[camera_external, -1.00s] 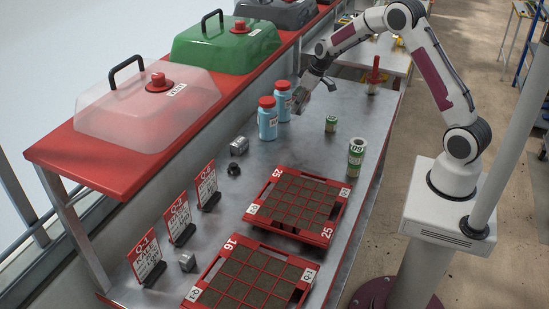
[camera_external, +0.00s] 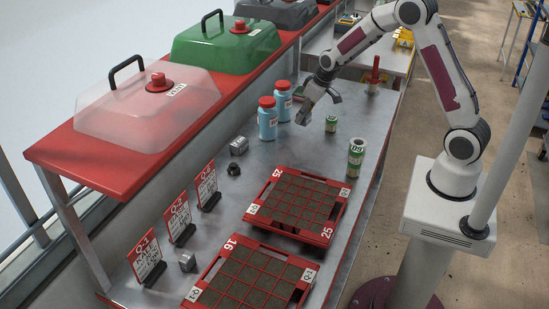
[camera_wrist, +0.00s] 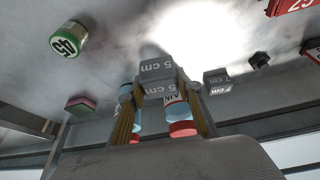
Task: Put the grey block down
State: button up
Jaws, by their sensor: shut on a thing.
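My gripper (camera_external: 312,102) is over the metal table, just right of the two blue bottles. In the wrist view its fingers (camera_wrist: 160,96) are shut on a grey block (camera_wrist: 157,72) marked "5 cm". The block's label appears upside down there. In the external view the block is small and hard to separate from the grey fingers. I cannot tell whether its underside touches the table.
Blue bottles with red caps (camera_external: 267,122) stand left of my gripper; a small green jar (camera_external: 331,124) stands right. Another grey block (camera_external: 238,146), a black knob (camera_external: 233,169) and red seed trays (camera_external: 323,233) are nearer. Table (camera_external: 290,160) between is bare.

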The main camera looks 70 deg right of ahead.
jog(key=s+a+r+n, duration=0.1)
jog(key=s+a+r, duration=0.15)
jog(key=a, duration=0.45)
jog(key=s+a+r+n, duration=0.1)
jog(key=s+a, duration=0.2)
jog(key=a, duration=0.5)
jog(key=w+a+n+y, duration=0.1)
jog(key=w+a+n, duration=0.1)
jog(key=w+a, duration=0.55)
jog(key=w+a+n+y, duration=0.15)
jog(key=w+a, duration=0.25)
jog(key=a, duration=0.7)
jog(key=w+a+f+n, duration=0.1)
jog(key=a+n, duration=0.1)
jog(key=a, duration=0.8)
jog(key=w+a+f+n+g+y, duration=0.1)
jog(key=w+a+f+n, duration=0.1)
jog(key=a, duration=0.8)
jog(key=shift+f+n, duration=0.2)
jog(key=shift+n, duration=0.35)
jog(key=shift+d, duration=0.1)
jog(key=shift+f, duration=3.15)
jog(key=shift+f, duration=1.85)
